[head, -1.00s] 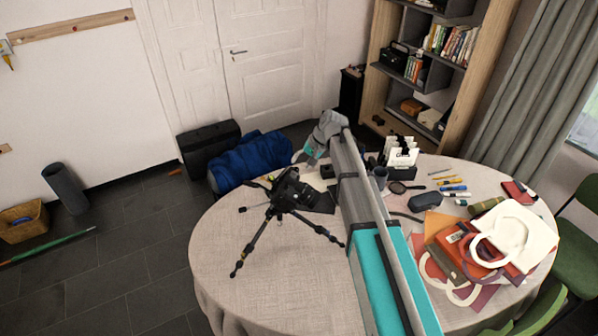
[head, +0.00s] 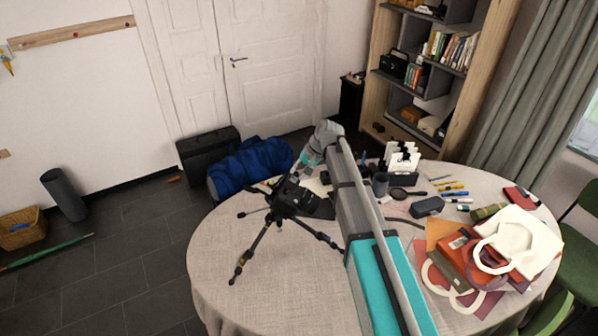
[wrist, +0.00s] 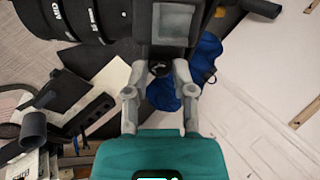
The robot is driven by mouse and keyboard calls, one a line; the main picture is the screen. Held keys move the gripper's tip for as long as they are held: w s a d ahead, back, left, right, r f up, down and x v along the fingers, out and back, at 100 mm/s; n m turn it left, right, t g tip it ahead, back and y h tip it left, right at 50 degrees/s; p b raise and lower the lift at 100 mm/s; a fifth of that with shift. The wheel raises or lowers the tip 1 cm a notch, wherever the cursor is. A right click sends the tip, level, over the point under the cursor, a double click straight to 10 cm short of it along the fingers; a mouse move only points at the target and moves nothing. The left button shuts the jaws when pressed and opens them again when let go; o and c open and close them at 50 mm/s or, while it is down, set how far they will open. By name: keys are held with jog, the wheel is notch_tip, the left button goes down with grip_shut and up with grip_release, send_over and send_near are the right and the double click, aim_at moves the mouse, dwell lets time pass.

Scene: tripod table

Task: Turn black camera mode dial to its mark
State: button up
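The black camera (head: 291,194) sits on a tripod (head: 248,258) on the round table. In the wrist view its ringed lens (wrist: 75,20) fills the upper left and its body (wrist: 178,28) the top. A small dark round knob, apparently the mode dial (wrist: 160,69), shows below the pale block on the body. My gripper (wrist: 160,72) is open, with one grey finger on each side of the dial. I cannot tell whether either finger touches it. The dial's mark is too small to make out. In the head view, my gripper is close beside the camera and its fingers are not clear.
The cloth-covered table (head: 215,240) is clear at front left. A dark card holder (head: 403,165), glasses case (head: 427,206), pens and a bag pile (head: 470,255) lie right of my arm. A blue bag (head: 250,165) is on the floor behind.

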grip_shut()
jog(key=shift+n, duration=2.4)
jog(key=o, duration=0.6)
grip_release()
jog(key=shift+m, duration=0.3)
